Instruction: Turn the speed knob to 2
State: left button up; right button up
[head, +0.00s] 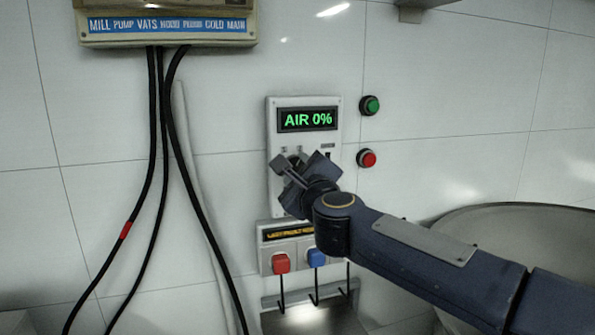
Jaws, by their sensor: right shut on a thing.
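A light grey control panel (273,111) is fixed to the tiled wall, with a display (308,119) reading "AIR 0%" in green. My right arm comes in from the lower right and its gripper (286,166) is at the panel's lower half, below the display. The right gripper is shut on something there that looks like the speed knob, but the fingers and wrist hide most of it. The knob's setting and any scale numbers cannot be read. My left gripper is not in view.
A green button (370,105) and a red button (367,158) sit right of the panel. Below is a box with red (281,263) and blue (316,258) plugs. Black cables (155,150) hang at left. A large round metal vessel (500,225) stands at right.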

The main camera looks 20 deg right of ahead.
jog(key=o, duration=1)
jog(key=s, duration=0.7)
jog(key=shift+s+f, duration=0.25)
jog(key=shift+s, duration=0.15)
